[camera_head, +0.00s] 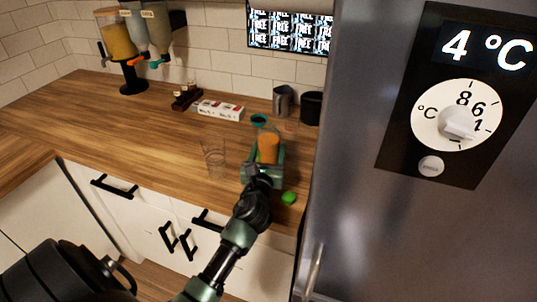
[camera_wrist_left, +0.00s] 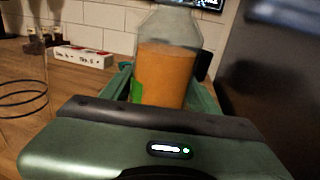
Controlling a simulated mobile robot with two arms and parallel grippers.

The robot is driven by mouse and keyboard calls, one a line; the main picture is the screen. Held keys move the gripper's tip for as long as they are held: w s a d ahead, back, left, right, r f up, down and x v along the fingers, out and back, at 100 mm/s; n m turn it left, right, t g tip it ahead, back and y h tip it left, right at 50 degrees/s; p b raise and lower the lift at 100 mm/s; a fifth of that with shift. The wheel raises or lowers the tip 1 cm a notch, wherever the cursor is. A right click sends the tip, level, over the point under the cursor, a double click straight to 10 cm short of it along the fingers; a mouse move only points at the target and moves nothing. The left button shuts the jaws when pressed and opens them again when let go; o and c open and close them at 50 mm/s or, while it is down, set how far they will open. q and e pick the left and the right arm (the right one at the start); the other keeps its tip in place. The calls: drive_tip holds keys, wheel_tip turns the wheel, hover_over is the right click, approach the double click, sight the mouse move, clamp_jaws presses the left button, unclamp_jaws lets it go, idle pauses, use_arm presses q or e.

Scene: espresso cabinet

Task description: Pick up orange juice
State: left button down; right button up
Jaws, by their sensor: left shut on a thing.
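The orange juice bottle (camera_head: 268,147) stands upright on the wooden counter, close to the fridge. It is clear, with orange liquid and a green label edge. It fills the middle of the left wrist view (camera_wrist_left: 165,75). My left gripper (camera_head: 265,165) is shut on the bottle, with its green fingers on either side of it. The bottle's lower part is hidden behind the gripper body. I cannot tell whether its base touches the counter. My right gripper is not in view.
An empty glass (camera_head: 213,158) stands left of my gripper. A white box (camera_head: 221,110), a metal pitcher (camera_head: 283,101) and a black canister (camera_head: 311,107) stand behind. The fridge (camera_head: 400,220) closes off the right.

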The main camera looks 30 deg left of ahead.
sight(268, 140)
use_arm(q)
drive_tip(key=shift+r, duration=0.2)
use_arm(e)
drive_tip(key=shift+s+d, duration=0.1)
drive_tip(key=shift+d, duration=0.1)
use_arm(q)
drive_tip(key=shift+r, duration=0.35)
drive_tip(key=shift+r+p, duration=0.55)
drive_tip(key=shift+r, duration=0.85)
wheel_tip(268, 140, up, 12)
drive_tip(key=shift+r+p, duration=0.1)
drive_tip(key=shift+p, duration=0.7)
drive_tip(key=shift+r, duration=1.95)
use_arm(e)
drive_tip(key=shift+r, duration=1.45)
